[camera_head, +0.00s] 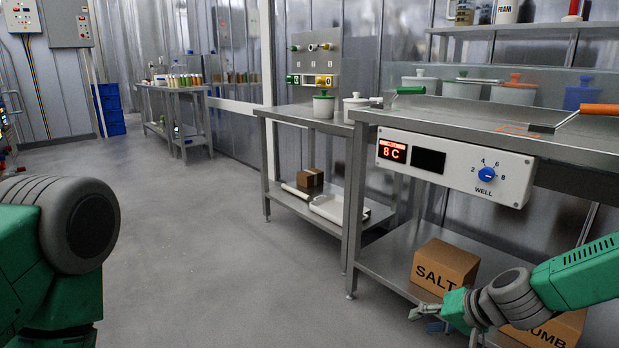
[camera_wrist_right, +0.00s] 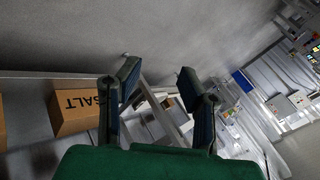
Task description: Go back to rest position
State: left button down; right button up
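My right gripper (camera_head: 432,318) comes in from the lower right of the head view, in front of the steel counter's lower shelf. In the right wrist view its two dark fingers (camera_wrist_right: 158,85) stand apart with nothing between them. A brown SALT box (camera_head: 443,267) sits on the lower shelf just behind the right gripper; it also shows at the left of the right wrist view (camera_wrist_right: 82,108). My left arm shows only as a green and grey part at the left edge of the head view; its gripper is out of view.
A steel counter (camera_head: 470,135) with a control panel (camera_head: 455,166) stands at the right. A second box (camera_head: 548,330) is partly hidden behind my right arm. Another steel table (camera_head: 290,113) with a brown box (camera_head: 310,178) on its shelf stands farther back. The grey floor (camera_head: 220,260) is clear.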

jog(key=s+a+f+n+g+h, duration=0.2)
jog(key=s+a+f+g, duration=0.1)
jog(key=s+f, duration=0.7)
jog(key=s+d+f+n+g+h, duration=0.1)
jog(key=s+d+f+n+h, duration=0.15)
jog(key=s, duration=1.05)
jog(key=s+d+f+n+g+h, duration=0.15)
jog(key=s+d, duration=0.25)
jog(key=s, duration=1)
notch_tip(320, 180, up, 17)
jog(key=m+p, duration=0.1)
jog(key=p, duration=1.7)
jog(key=shift+w, duration=0.45)
